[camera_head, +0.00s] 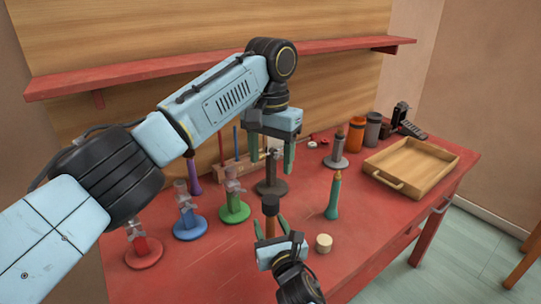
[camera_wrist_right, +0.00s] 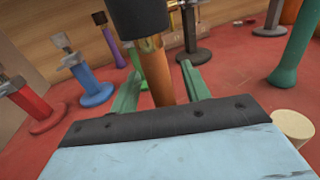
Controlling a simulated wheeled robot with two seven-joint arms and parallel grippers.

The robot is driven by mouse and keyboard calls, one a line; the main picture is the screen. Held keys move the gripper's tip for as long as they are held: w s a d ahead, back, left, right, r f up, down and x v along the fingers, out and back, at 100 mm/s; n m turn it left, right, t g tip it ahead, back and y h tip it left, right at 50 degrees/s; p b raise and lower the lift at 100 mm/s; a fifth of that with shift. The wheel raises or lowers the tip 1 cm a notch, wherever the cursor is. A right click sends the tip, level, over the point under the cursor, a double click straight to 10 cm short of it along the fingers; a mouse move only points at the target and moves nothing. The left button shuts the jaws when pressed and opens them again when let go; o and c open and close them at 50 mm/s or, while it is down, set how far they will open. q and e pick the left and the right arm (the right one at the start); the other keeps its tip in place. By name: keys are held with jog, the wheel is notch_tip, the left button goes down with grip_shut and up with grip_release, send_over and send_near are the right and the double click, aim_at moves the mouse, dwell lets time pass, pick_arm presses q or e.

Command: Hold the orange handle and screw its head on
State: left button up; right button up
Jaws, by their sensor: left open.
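The orange handle (camera_wrist_right: 155,75) stands between the green fingers of my right gripper (camera_head: 269,222). Whether they press on it is unclear. Its lower end is hidden behind the gripper. A dark cylindrical head (camera_head: 270,205) sits at the handle's top end, also large in the right wrist view (camera_wrist_right: 138,18). A brass-coloured collar (camera_wrist_right: 149,43) shows just under it. How far the head is threaded cannot be seen. My left gripper (camera_head: 271,165) is open and empty, fingers pointing down, above and behind the head and apart from it.
Red, blue and green stands (camera_head: 234,207) are at left and a dark stand (camera_head: 271,186) behind. A teal handle (camera_head: 333,197) and a pale round block (camera_head: 323,243) are at right. A wooden tray (camera_head: 447,160) lies far right. The red bench (camera_head: 385,225) is clear at front right.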

jog(key=p+v, duration=0.1)
jog(key=v, duration=1.2)
jog(key=shift+s, duration=0.25)
